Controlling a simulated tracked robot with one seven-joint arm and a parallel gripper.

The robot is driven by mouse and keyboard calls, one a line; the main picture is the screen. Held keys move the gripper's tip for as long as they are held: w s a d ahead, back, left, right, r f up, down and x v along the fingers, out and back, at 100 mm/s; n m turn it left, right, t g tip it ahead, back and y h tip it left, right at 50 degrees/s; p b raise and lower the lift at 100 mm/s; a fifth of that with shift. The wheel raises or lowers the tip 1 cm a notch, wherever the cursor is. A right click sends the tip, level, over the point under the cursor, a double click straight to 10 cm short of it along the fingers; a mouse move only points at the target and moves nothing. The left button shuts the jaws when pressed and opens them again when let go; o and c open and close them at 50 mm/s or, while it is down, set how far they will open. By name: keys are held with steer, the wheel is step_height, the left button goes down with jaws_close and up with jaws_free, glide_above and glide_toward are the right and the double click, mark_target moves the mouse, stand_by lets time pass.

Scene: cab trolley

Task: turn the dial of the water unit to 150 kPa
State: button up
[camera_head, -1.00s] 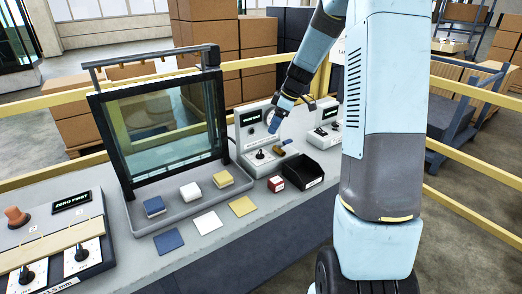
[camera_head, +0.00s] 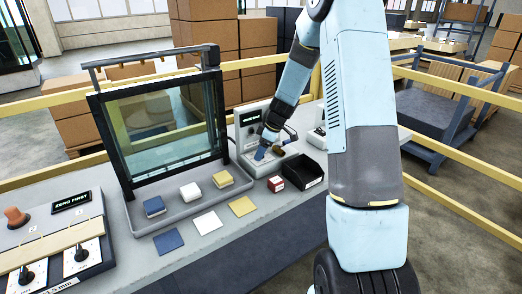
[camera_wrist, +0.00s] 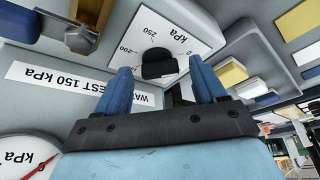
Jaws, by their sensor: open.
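The water unit (camera_head: 243,133) stands on the bench behind the black tray. My gripper (camera_head: 262,156) is over its front part and hides its dial in the head view. In the wrist view the dial's black knob (camera_wrist: 158,64) sits on a white kPa scale (camera_wrist: 185,38), where 200 and 250 can be read. My gripper (camera_wrist: 160,66) is open, with one blue finger on each side of the knob in the picture. Whether the fingers touch it cannot be told. A label reading "150 kPa" (camera_wrist: 50,76) is partly hidden by a finger.
A round kPa gauge (camera_wrist: 25,157) with a red needle and a brass fitting (camera_wrist: 82,38) are near my gripper. A black bin (camera_head: 302,171) and a red-and-white cube (camera_head: 276,184) stand close in front. A framed glass panel (camera_head: 160,125) rises to the left.

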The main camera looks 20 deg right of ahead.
steer(key=c, duration=1.1)
steer(key=shift+o, duration=0.2)
steer(key=shift+m, duration=0.3)
